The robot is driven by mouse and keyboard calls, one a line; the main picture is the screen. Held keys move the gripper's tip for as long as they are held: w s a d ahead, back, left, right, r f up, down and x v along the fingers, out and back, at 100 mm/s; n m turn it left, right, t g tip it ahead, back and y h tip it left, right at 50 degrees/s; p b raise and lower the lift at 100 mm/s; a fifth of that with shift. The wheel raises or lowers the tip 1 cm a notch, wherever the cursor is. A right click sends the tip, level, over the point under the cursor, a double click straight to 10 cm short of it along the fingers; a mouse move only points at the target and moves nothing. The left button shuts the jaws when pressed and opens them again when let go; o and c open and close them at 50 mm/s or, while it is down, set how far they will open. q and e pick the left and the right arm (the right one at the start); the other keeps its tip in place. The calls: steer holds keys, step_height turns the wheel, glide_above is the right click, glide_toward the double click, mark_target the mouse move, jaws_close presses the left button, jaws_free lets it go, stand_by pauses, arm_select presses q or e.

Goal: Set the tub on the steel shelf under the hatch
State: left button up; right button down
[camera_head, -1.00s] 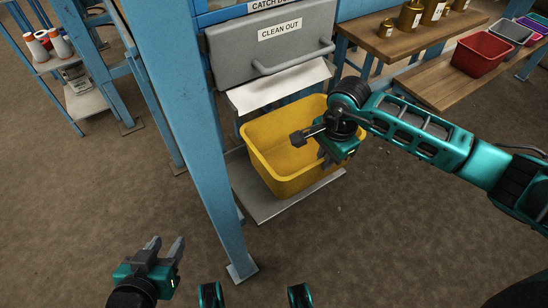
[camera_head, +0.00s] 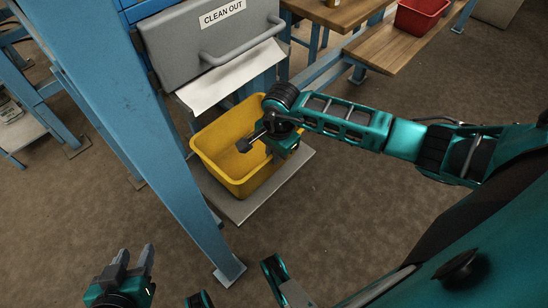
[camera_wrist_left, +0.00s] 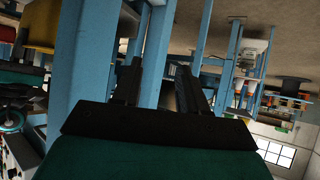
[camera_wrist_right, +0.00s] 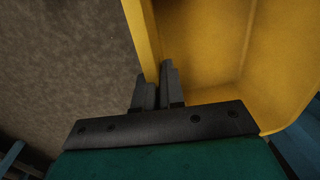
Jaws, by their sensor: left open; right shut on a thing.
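The yellow tub (camera_head: 224,172) stands upright and looks empty, over the steel shelf (camera_head: 287,182) below the grey hatch marked CLEAN OUT (camera_head: 170,50). The shelf shows along the tub's front and right. I cannot tell whether the tub's base fully touches it. My right gripper (camera_head: 274,155) is shut on the tub's right rim. The right wrist view shows the fingers (camera_wrist_right: 156,90) closed on the rim of the yellow wall (camera_wrist_right: 210,50). My left gripper (camera_head: 135,254) is open and empty, low at the left, away from the tub. Its spread fingers (camera_wrist_left: 158,78) show in the left wrist view.
A thick blue post (camera_head: 130,110) stands just left of the tub. A pale metal lip (camera_head: 220,92) juts out under the hatch, above the tub's back. Wooden shelves (camera_head: 385,50) with a red bin (camera_head: 421,15) stand at upper right. The floor in front is clear.

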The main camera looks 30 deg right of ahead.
steer(key=shift+f, duration=0.7)
steer(key=shift+w, duration=0.1)
steer(key=shift+f, duration=0.15)
steer(key=c, duration=1.2)
jaws_free()
steer(key=shift+c, duration=0.2)
step_height(320, 180, up, 12)
steer(key=s+p, duration=0.1)
steer(key=p, duration=0.2)
steer(key=shift+d, duration=0.2)
steer(key=shift+s, duration=0.1)
